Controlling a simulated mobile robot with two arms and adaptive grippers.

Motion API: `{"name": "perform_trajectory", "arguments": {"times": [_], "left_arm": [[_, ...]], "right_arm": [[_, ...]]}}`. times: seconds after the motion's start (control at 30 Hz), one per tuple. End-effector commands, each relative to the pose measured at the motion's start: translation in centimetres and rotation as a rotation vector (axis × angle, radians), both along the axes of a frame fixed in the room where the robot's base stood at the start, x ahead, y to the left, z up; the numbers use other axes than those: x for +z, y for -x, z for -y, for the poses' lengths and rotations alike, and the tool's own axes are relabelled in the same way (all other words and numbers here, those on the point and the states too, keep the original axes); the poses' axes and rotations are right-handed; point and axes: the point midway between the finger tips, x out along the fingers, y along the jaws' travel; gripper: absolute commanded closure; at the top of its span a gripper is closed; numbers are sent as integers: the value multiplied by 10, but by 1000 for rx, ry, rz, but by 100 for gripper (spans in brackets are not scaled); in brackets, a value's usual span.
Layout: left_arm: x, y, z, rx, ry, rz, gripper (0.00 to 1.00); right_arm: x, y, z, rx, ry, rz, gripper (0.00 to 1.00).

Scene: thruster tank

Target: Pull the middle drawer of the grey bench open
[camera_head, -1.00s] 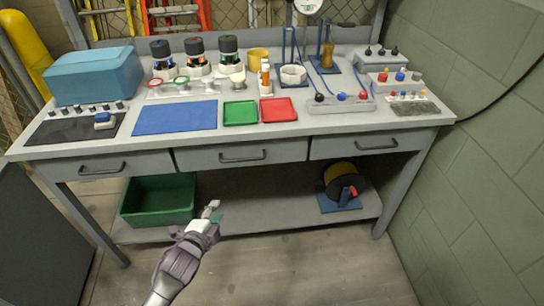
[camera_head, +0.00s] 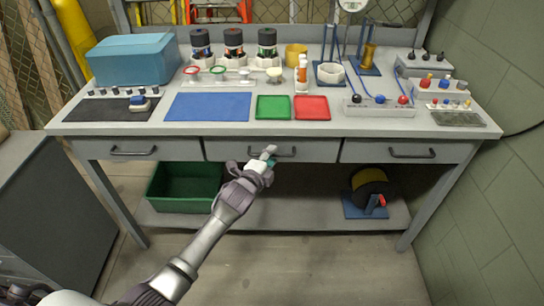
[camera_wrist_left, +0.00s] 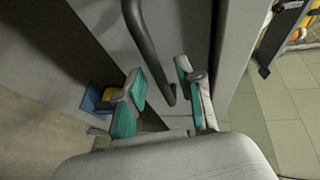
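The grey bench (camera_head: 350,150) has three drawers under its top, all flush with the front. The middle drawer (camera_head: 222,151) has a dark bar handle (camera_head: 287,152), which runs down between the fingers in the left wrist view (camera_wrist_left: 150,45). My right gripper is not in view.
A green bin (camera_head: 185,190) and a cable reel (camera_head: 372,188) sit on the lower shelf. A grey cabinet (camera_head: 50,200) stands at left, a block wall (camera_head: 490,200) at right. The floor in front of the bench is clear.

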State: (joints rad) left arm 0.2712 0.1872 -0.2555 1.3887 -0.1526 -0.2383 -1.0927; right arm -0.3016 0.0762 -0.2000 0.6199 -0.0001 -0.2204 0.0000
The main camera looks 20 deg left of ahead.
Motion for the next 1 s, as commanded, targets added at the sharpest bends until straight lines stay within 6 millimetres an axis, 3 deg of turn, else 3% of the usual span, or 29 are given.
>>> {"name": "perform_trajectory", "arguments": {"times": [0.13,0.43,0.67,1.0], "left_arm": [[-2,-10,2,-1,1,0,63],[-2,-11,2,-1,1,-1,63],[-2,-11,2,-1,1,-1,100],[-3,-11,2,0,0,-1,100]], "right_arm": [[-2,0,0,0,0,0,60],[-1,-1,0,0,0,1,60],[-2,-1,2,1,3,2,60],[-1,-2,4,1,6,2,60]]}}
